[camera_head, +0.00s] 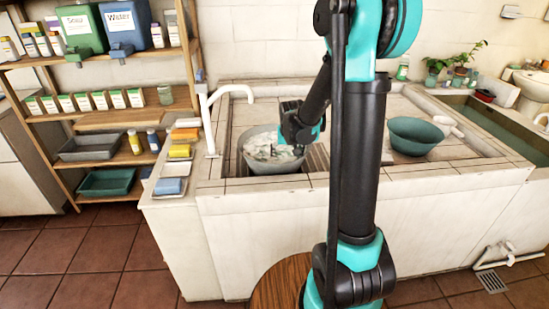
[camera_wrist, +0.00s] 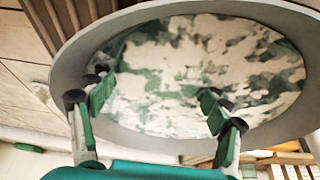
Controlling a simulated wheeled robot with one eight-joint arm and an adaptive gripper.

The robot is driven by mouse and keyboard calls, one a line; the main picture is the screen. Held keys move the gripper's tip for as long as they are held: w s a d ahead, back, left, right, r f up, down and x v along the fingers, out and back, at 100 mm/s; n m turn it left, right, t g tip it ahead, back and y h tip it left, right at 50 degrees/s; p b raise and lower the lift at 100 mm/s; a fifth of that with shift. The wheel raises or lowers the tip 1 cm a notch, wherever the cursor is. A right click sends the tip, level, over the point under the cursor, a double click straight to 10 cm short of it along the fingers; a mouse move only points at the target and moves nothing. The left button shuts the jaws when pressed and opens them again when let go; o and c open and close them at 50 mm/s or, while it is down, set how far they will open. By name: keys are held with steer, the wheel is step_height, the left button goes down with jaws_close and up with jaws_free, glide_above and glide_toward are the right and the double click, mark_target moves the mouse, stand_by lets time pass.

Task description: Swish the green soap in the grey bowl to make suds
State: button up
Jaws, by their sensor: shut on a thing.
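The grey bowl (camera_head: 275,168) sits in the basin recess at the left of the washbasin counter, under the tap side. It fills much of the wrist view (camera_wrist: 62,75). White suds (camera_head: 257,148) with dark green patches cover its contents, and they show closely in the wrist view (camera_wrist: 235,60). My gripper (camera_wrist: 158,88) reaches down into the bowl, its two fingers apart and their tips at the suds. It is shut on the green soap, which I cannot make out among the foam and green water. In the head view my wrist hides the bowl's right side.
A white tap (camera_head: 209,125) stands close left of the bowl. A green bowl (camera_head: 415,137) sits on the counter to the right, beyond my arm. Coloured bars on small trays (camera_head: 170,187) line the left ledge. A stocked shelf (camera_head: 95,120) stands farther left.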

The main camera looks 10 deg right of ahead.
steer(key=shift+w+d, duration=0.2)
steer(key=shift+w, duration=2.7)
steer(key=shift+s+a, duration=0.15)
steer(key=shift+s, duration=2.85)
steer(key=shift+w, duration=1.35)
step_height(320, 180, up, 12)
steer(key=shift+r, duration=0.1)
